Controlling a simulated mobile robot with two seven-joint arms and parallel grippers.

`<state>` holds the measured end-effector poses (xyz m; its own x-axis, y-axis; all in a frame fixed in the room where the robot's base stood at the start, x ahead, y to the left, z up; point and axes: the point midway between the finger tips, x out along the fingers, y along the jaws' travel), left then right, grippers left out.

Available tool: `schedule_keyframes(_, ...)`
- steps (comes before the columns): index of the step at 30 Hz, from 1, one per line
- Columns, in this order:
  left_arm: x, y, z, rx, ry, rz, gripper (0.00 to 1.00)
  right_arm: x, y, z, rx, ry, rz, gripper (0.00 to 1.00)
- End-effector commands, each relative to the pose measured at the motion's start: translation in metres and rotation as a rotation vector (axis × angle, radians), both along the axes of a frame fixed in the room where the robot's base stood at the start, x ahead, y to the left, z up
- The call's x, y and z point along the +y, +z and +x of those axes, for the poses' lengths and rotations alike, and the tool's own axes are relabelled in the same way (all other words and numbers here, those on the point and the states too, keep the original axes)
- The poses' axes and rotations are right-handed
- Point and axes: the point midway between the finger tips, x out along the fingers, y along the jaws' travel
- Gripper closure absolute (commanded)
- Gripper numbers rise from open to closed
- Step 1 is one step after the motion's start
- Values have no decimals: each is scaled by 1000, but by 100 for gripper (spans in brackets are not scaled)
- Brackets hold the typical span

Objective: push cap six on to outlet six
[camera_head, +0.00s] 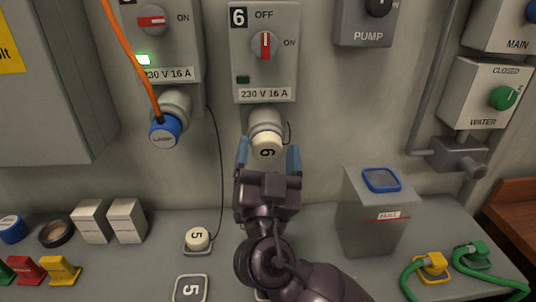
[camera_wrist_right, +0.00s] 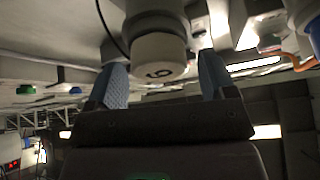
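Cap six (camera_head: 267,146), pale and round with a black 6 on its face, sits at the mouth of outlet six (camera_head: 265,118), below switch box 6 (camera_head: 265,52). In the right wrist view cap six (camera_wrist_right: 160,62) appears against the outlet's end (camera_wrist_right: 155,22); how fully it is seated I cannot tell. My right gripper (camera_head: 268,158) is open, its two blue fingers on either side of the cap. In the wrist view a gap shows between each finger and the cap. My left gripper is not in view.
A blue lamp plug (camera_head: 165,130) with an orange cable fills the outlet to the left. Cap five (camera_head: 197,239) lies on the bench on a cord.

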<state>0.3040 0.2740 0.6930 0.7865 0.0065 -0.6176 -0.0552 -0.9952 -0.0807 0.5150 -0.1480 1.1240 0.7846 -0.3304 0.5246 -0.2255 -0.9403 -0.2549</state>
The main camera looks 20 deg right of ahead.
Motion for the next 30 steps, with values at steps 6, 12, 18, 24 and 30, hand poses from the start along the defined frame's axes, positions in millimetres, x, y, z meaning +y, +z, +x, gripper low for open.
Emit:
schedule_keyframes(6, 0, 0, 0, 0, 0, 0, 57, 0, 0, 0, 0, 0, 0, 18)
schedule_keyframes(12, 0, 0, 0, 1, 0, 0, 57, 0, 0, 0, 1, 0, 0, 18)
schedule_keyframes(18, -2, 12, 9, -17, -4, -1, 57, 1, -3, -2, 3, 1, 1, 18)
schedule_keyframes(24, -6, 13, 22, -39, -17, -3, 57, 15, -30, -34, 12, 2, 1, 18)
schedule_keyframes(30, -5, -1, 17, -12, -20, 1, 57, 27, -47, -63, 9, 0, 2, 18)
